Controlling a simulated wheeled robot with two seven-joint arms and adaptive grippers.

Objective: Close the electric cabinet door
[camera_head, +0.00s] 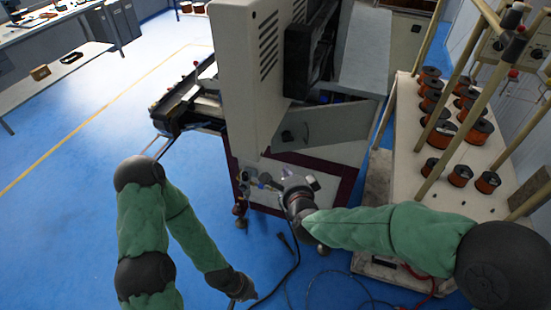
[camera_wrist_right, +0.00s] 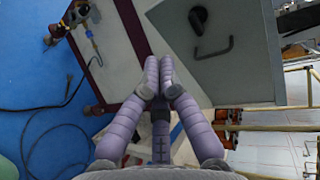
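The electric cabinet door (camera_head: 330,122) is a grey panel low on the front of the pale machine cabinet (camera_head: 252,85). It stands out at an angle, and a dark interior shows above it. It carries a black handle (camera_head: 290,136). The right wrist view shows the door (camera_wrist_right: 240,70) and its handle (camera_wrist_right: 208,32) beyond the fingertips. My right gripper (camera_head: 280,182) is below the door in the head view. Its purple fingers (camera_wrist_right: 158,68) converge with tips together and nothing visible between them. Contact with the door is unclear. My left gripper (camera_head: 247,292) hangs low over the floor, too small to read.
A spool table (camera_head: 395,170) with several copper coils (camera_head: 480,130) and wooden posts stands at the right. A black cable (camera_head: 292,262) lies on the blue floor near my left gripper. Open floor (camera_head: 120,110) lies to the left, with a workbench (camera_head: 55,75) beyond.

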